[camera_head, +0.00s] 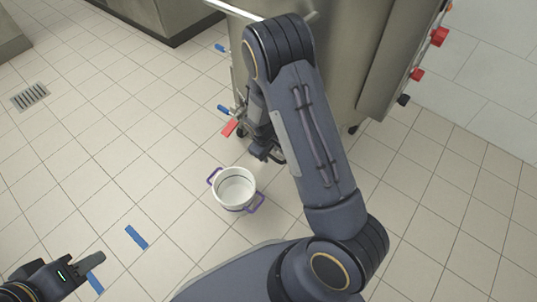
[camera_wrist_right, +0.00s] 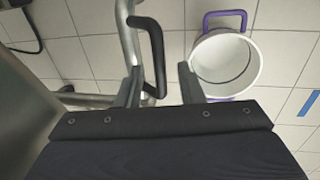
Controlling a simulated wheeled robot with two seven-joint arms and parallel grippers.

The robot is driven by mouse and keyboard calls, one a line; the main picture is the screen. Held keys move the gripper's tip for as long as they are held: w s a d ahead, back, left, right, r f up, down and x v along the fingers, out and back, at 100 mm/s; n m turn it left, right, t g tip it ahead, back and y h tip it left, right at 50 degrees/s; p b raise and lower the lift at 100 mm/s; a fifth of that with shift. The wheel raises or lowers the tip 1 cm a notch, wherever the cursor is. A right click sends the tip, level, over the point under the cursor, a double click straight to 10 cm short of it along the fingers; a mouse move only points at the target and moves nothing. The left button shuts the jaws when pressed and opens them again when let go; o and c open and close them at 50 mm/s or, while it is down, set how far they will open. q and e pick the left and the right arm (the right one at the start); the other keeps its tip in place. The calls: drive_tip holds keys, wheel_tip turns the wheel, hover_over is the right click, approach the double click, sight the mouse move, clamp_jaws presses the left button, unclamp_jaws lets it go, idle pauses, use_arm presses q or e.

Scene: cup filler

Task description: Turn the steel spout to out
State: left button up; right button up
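In the right wrist view, a steel pipe (camera_wrist_right: 127,40), which looks like the spout, runs down the left of centre. A black bent handle (camera_wrist_right: 155,45) is attached beside it. My right gripper (camera_wrist_right: 160,87) is open, and the lower end of the handle appears between its fingers in the picture; contact cannot be told. In the head view, my right gripper (camera_head: 262,152) is at the front of the steel machine (camera_head: 345,50), where my own arm hides most of the spout. My left gripper (camera_head: 92,261) is low at the left, away from the machine; its finger gap is not clear.
A white pot (camera_head: 235,187) with purple handles stands on the floor below the machine, and also shows in the right wrist view (camera_wrist_right: 243,85). A red valve lever (camera_head: 229,128) sticks out nearby. Blue tape (camera_head: 137,236) marks the tiles.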

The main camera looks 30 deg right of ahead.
drive_tip(key=shift+f, duration=0.15)
clamp_jaws()
idle(0.4)
drive_tip(key=w+a+m+g, duration=0.1)
drive_tip(key=w+a+m, duration=0.3)
drive_tip(key=m, duration=0.5)
drive_tip(key=w+a+m+g+y+p, duration=0.1)
drive_tip(key=w+a+m, duration=0.3)
drive_tip(key=w+m, duration=0.3)
drive_tip(key=shift+w+a+m+g, duration=0.15)
drive_tip(key=shift+a+m+g, duration=0.25)
drive_tip(key=shift+m, duration=0.6)
drive_tip(key=shift+w, duration=0.1)
unclamp_jaws()
